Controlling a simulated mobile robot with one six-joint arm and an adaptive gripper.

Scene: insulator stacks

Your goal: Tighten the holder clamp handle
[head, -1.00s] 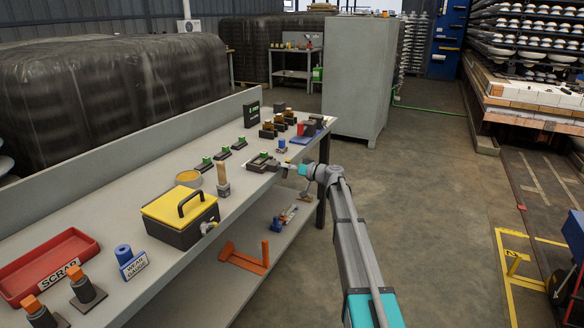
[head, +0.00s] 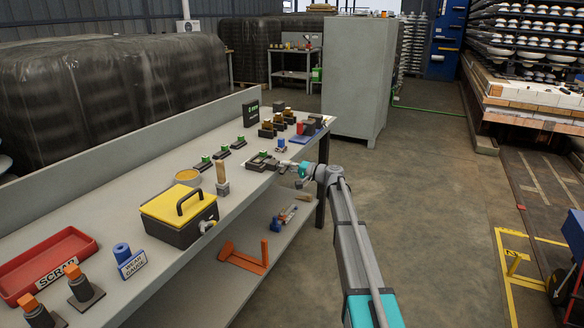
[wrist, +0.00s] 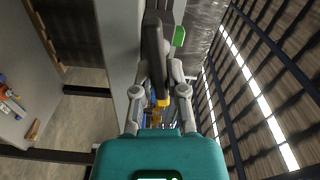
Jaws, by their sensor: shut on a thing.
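The holder clamp (head: 259,162) is a small dark fixture with a green part at the right edge of the grey workbench. My gripper (head: 284,164) reaches it from the right, at about bench height. In the wrist view, my gripper (wrist: 160,88) has its two grey fingers on either side of a dark clamp handle (wrist: 152,45), closed on it. A yellow-orange piece (wrist: 162,103) shows between the fingers. The green part (wrist: 179,36) of the clamp shows just beyond. The exact contact at the fingertips is small and partly hidden.
The workbench (head: 120,300) carries a yellow-lidded box (head: 180,205), a red scrap tray (head: 45,262) and a blue wear gauge (head: 130,261). Several small blocks stand farther back. A lower shelf (head: 235,285) holds an orange bracket (head: 245,260).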

